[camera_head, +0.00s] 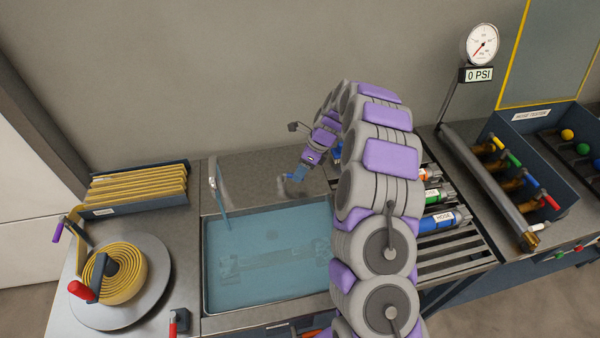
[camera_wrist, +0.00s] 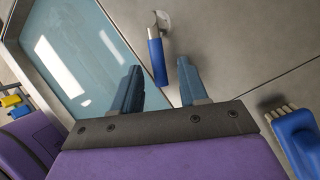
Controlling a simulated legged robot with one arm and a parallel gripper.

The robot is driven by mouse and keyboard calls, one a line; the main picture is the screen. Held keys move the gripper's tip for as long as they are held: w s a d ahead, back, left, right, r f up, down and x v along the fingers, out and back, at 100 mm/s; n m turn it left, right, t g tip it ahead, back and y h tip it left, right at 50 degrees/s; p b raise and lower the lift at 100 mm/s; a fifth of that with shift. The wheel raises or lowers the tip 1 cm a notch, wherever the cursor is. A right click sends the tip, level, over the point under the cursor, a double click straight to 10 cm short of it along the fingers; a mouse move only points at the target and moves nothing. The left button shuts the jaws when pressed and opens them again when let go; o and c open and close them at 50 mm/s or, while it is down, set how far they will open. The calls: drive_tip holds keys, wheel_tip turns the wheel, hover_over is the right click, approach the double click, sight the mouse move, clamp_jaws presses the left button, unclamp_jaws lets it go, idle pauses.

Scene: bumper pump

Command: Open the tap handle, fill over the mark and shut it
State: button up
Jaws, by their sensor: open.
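A blue tap handle (camera_wrist: 157,62) with a pale metal end shows in the wrist view. Its lower end lies between my two blue-grey fingers. My gripper (camera_wrist: 160,68) is open, with a gap visible on each side of the handle, so it does not appear clamped. In the head view my gripper (camera_head: 298,174) is above the back edge of the basin (camera_head: 208,290), by a blurred grey metal part. The handle cannot be made out there. Blue water (camera_head: 265,245) lies in the basin. I cannot make out a fill mark.
A yellow hose reel (camera_head: 125,285) is at left. Labelled hose cylinders (camera_head: 440,221) lie on the rack at right. A gauge (camera_head: 481,45) reads 0 PSI. A blue brush-like object (camera_wrist: 300,140) shows in the wrist view.

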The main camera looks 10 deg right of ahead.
drive_tip(key=shift+a+f, duration=0.2)
drive_tip(key=shift+f, duration=0.1)
clamp_jaws()
idle(0.5)
